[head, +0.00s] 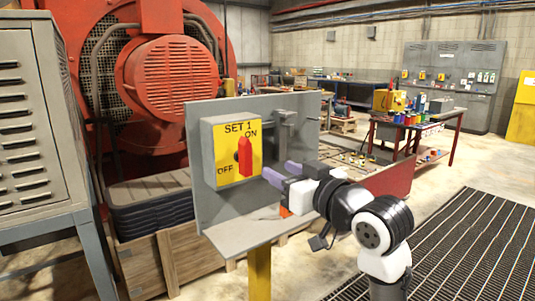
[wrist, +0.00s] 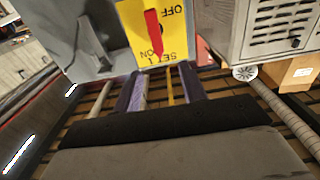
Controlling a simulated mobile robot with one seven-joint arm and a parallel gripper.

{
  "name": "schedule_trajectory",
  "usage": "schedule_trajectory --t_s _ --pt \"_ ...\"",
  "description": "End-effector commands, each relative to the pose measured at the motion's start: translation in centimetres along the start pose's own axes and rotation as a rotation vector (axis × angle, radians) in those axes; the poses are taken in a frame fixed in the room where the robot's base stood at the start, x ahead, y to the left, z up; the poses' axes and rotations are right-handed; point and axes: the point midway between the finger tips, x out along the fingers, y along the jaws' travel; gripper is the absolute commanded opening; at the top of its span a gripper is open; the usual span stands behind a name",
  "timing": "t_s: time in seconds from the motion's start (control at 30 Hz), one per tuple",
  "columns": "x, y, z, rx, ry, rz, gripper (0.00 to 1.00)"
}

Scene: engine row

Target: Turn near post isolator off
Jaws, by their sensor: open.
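The isolator is a grey box with a yellow face (head: 223,154) marked SET 1, ON at the top and OFF at lower left. It is fixed to a grey panel on a yellow post (head: 259,273). Its red handle (head: 245,157) stands upright, towards ON. In the wrist view the yellow face (wrist: 178,48) appears upside down, with the red handle (wrist: 154,33) near the top centre. My gripper (head: 277,168), with purple fingers, is open and empty, to the right of the handle and apart from it. The fingers also show in the wrist view (wrist: 161,72), below the face.
A grey bracket (head: 285,130) stands out from the panel (head: 203,212) right of the box. A louvred grey cabinet (head: 22,120) and red engine (head: 172,75) stand left and behind. A red bench (head: 440,122) is farther back; floor grating (head: 450,250) lies right.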

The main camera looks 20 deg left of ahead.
Motion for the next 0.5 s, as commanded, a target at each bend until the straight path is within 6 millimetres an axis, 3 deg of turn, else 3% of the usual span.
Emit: schedule_trajectory --t_s 0.17,0.5 --pt "0.1 0.5 0.1 0.005 -0.026 0.001 0.42" --pt "6.5 0.4 0.1 0.007 -0.025 -0.001 0.42"
